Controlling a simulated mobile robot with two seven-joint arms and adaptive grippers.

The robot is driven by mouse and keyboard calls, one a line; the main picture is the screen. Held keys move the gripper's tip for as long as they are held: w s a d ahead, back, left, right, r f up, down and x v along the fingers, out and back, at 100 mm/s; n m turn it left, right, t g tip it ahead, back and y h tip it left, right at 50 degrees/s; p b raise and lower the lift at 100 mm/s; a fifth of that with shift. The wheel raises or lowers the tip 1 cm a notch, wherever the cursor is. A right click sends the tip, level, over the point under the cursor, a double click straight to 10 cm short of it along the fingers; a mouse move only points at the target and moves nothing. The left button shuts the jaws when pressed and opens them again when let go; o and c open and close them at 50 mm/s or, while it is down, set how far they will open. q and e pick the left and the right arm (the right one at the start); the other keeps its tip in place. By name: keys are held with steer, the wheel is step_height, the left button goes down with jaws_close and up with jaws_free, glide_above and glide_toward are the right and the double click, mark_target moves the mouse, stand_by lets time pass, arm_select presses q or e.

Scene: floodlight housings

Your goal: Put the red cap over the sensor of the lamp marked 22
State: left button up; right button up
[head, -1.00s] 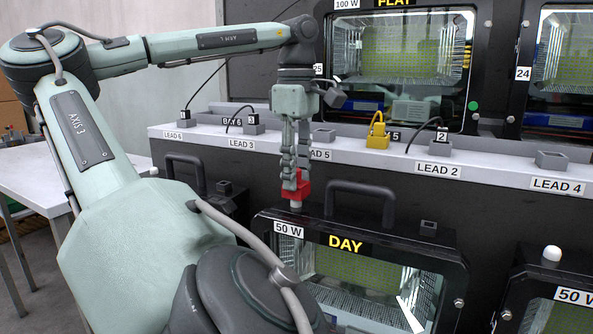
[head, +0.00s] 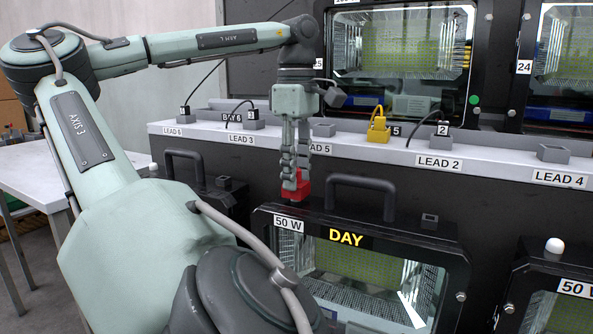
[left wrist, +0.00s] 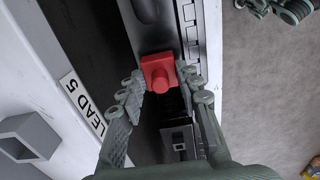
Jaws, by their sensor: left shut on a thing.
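My left gripper (head: 296,179) points down and is shut on the red cap (head: 297,190). The cap sits at the top left corner of the lower lamp housing (head: 455,262), which bears the labels 50 W and DAY. No white sensor shows below the cap now; the cap hides that spot. In the left wrist view the red cap (left wrist: 160,73) is between the two fingertips, at the housing's edge. I see no number 22 on this lamp. My right gripper is not in view.
A black carry handle (head: 361,183) stands on the housing just right of the cap. Behind is a grey shelf (head: 400,156) with lead sockets and a yellow plug (head: 378,125). Another lamp at lower right has a bare white sensor (head: 554,245).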

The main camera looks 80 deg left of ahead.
arm_select(q)
steer(key=o, duration=1.1)
steer(key=shift+o, duration=0.2)
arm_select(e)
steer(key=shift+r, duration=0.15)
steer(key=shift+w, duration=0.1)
arm_select(q)
steer(key=shift+r, duration=0.15)
step_height(320, 180, up, 3)
steer(key=shift+f+p, duration=0.2)
steer(key=shift+p, duration=0.65)
step_height(320, 180, up, 10)
steer(key=p, duration=0.1)
steer(key=shift+r, duration=0.2)
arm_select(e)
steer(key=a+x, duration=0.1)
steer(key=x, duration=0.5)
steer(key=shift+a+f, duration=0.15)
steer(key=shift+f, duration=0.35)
arm_select(q)
steer(key=shift+f, duration=0.1)
